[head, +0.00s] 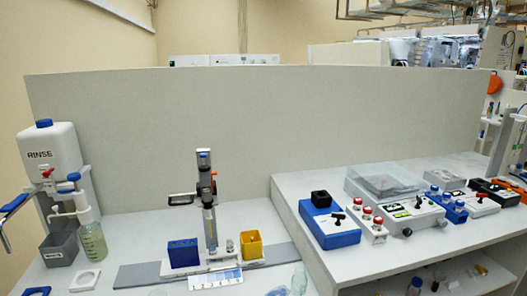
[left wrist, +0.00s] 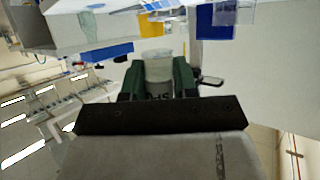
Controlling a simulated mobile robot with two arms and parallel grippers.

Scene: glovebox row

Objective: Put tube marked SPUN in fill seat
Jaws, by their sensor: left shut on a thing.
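My left gripper (left wrist: 158,75) shows in the left wrist view, with dark green fingers closed on both sides of a pale grey tube (left wrist: 158,68). Dark letters on the tube are partly hidden by the gripper; an S and a P seem to show. I do not see this gripper or its tube in the head view. A tall grey dispenser (head: 209,205) with a black side handle stands on a white base in the head view. No label there lets me tell which place is the fill seat. My right gripper is not in view.
A blue box (head: 183,253) and a yellow box (head: 251,243) flank the dispenser. A white RINSE container (head: 50,160) stands left, with a greenish bottle (head: 93,242) and a grey bin (head: 59,248). A raised shelf with a blue device (head: 329,223) is at right.

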